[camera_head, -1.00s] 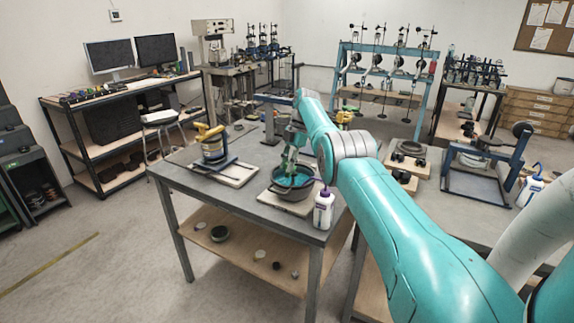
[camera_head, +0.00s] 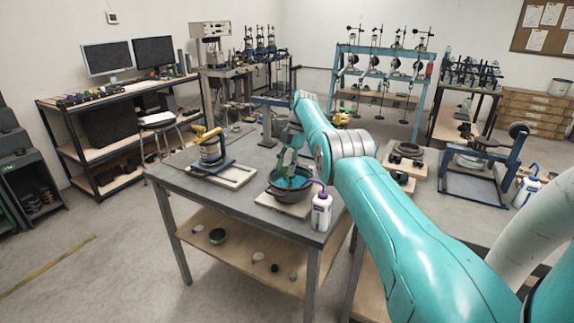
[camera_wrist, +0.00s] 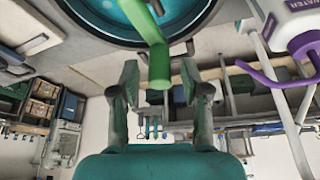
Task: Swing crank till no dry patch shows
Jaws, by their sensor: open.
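A dark round pot (camera_head: 272,192) with teal contents stands on a light board near the front corner of the grey table, and its rim shows at the top of the wrist view (camera_wrist: 100,38). A green crank handle (camera_wrist: 159,68) rises from a dark rod over the pot. My gripper (camera_wrist: 160,78) is open, with one finger on each side of the handle and visible gaps between. In the head view my gripper (camera_head: 288,158) is above the pot, partly hidden by my arm. The visible contents look teal; whether a dry patch shows cannot be told.
A white bottle (camera_head: 321,212) with a purple spout stands close right of the pot; it also shows in the wrist view (camera_wrist: 300,28). A yellow-handled device (camera_head: 210,148) on a board stands to the left. The table's front edge is near.

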